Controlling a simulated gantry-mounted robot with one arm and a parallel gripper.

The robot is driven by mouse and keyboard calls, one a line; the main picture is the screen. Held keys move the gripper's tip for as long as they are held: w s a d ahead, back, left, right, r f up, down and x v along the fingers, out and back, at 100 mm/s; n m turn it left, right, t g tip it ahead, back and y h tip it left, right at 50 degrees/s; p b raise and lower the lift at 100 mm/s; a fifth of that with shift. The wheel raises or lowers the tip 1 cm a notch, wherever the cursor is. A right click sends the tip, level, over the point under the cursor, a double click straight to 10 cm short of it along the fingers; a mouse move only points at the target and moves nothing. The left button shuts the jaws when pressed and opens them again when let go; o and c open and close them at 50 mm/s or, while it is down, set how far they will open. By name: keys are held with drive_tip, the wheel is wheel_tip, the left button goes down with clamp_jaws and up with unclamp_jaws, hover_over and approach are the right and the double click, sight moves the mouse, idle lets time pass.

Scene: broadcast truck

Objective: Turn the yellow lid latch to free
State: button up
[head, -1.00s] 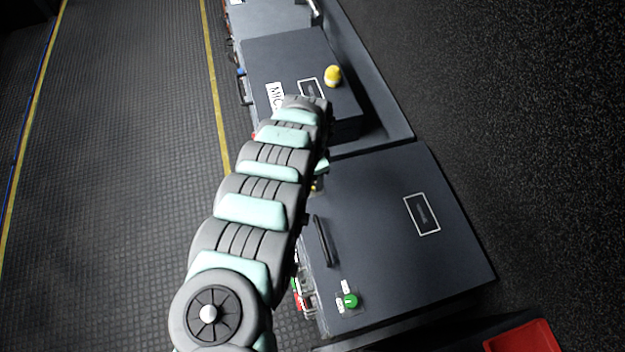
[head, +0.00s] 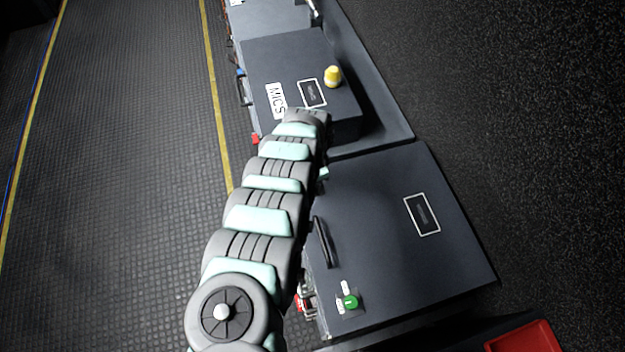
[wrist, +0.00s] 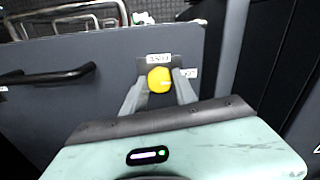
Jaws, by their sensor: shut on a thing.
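The yellow lid latch (wrist: 159,80) is a round knob on a dark plate in the wrist view. One white label (wrist: 158,59) is above it and another (wrist: 190,73) is to its right; their words are too small to read surely. My gripper (wrist: 159,86) has one finger on each side of the knob and is shut on it. I cannot clearly tell which way the knob points. In the head view my arm hides the gripper and this latch, at the upper left edge of the near grey lid (head: 390,255).
The near lid also carries a black handle (head: 321,241) and a green knob (head: 350,301). A case marked MICS (head: 275,52) with a yellow knob (head: 333,76) on top stands beyond. A red tray (head: 525,338) is at lower right. Open floor lies left.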

clamp_jaws()
drive_tip(key=shift+n, duration=0.3)
drive_tip(key=n+p, duration=0.1)
drive_tip(key=n, duration=0.1)
drive_tip(key=shift+d+r+n, duration=0.1)
drive_tip(key=shift+n, duration=0.2)
drive_tip(key=n+p, duration=0.2)
drive_tip(key=n, duration=0.8)
drive_tip(key=shift+p, duration=0.35)
drive_tip(key=shift+n, duration=1.6)
